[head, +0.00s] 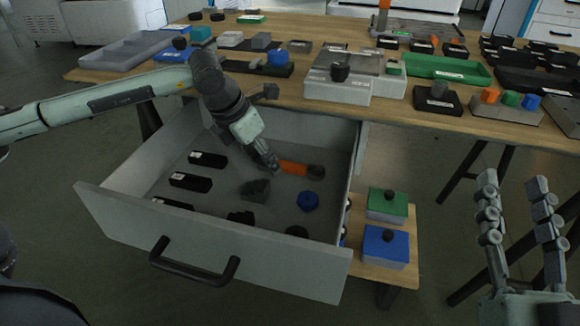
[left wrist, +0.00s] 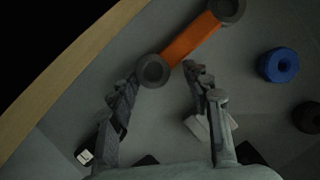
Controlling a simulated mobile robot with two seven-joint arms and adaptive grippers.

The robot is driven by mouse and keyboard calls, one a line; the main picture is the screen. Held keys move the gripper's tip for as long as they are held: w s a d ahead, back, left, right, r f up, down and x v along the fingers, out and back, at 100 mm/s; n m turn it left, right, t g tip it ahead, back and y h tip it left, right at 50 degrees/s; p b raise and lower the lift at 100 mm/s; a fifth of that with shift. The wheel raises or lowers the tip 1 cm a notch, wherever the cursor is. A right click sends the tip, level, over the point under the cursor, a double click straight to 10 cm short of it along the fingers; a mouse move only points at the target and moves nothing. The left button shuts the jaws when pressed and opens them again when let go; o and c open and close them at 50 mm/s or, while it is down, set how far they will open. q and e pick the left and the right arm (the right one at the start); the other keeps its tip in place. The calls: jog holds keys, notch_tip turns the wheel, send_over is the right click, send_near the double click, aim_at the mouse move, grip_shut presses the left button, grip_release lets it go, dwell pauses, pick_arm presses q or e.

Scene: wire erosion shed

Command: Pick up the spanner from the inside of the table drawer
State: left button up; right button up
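The spanner (head: 293,168) has an orange handle and dark ring-shaped ends. It lies in the open grey drawer (head: 300,272), toward its back right. The left wrist view shows its orange handle (left wrist: 191,40) and both rings. My left gripper (head: 272,163) reaches down into the drawer at the spanner's left end. In the left wrist view its two fingers (left wrist: 160,76) are apart, with the near ring just ahead of and between the tips. I cannot tell whether they touch it. My right gripper (head: 514,183) is open and empty, right of the drawer.
The drawer also holds a blue round part (head: 308,201), black labelled blocks (head: 190,182) and other dark pieces. The wooden table (head: 430,122) above is crowded with trays and blocks. A low shelf right of the drawer carries a green box (head: 387,207) and a blue box (head: 386,247).

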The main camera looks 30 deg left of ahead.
pick_arm(q)
grip_shut()
